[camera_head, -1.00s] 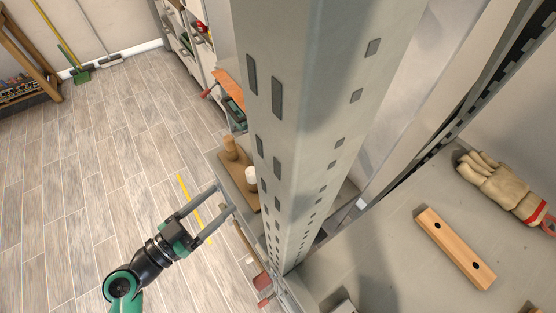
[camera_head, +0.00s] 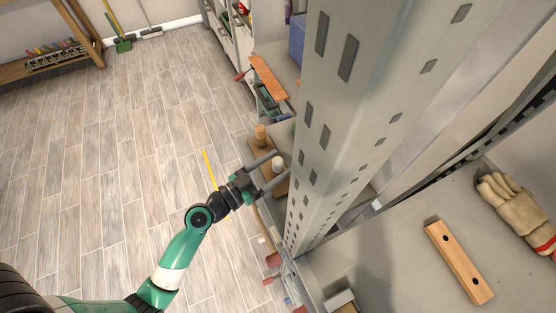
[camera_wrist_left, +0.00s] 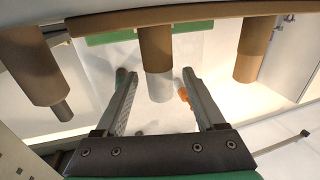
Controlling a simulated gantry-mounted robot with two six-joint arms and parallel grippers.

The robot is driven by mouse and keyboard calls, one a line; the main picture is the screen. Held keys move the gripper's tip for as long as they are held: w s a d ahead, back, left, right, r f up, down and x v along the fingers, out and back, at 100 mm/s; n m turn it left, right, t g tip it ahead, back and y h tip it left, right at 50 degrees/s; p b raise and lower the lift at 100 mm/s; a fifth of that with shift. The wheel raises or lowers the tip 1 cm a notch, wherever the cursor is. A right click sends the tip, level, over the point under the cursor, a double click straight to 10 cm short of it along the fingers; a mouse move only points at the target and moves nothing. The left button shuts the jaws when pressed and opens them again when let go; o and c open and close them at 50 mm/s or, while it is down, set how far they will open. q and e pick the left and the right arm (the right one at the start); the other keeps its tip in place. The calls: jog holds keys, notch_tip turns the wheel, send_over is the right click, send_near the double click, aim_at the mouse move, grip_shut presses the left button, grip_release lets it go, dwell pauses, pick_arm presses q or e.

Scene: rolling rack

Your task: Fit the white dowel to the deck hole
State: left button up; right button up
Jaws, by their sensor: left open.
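The white dowel (camera_head: 277,161) stands on a brown wooden board in the head view. In the left wrist view the white dowel (camera_wrist_left: 159,84) has a white end on a brown shaft and lies between the two fingers, with no clear contact. My left gripper (camera_head: 270,170) is open around or just short of it, and its fingers (camera_wrist_left: 157,76) show spread in the wrist view. A wooden block (camera_head: 458,262) with two dark holes lies on the grey deck (camera_head: 400,230). My right gripper is out of view.
A perforated grey upright (camera_head: 345,110) stands between the gripper and the deck.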

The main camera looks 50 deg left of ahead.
pick_arm(q)
jog(key=shift+w, duration=0.3)
grip_shut()
notch_tip(320, 180, up, 10)
jog(key=p, duration=0.4)
jog(key=shift+f, duration=0.25)
jog(key=shift+r, duration=0.25)
jog(key=shift+s, duration=0.1)
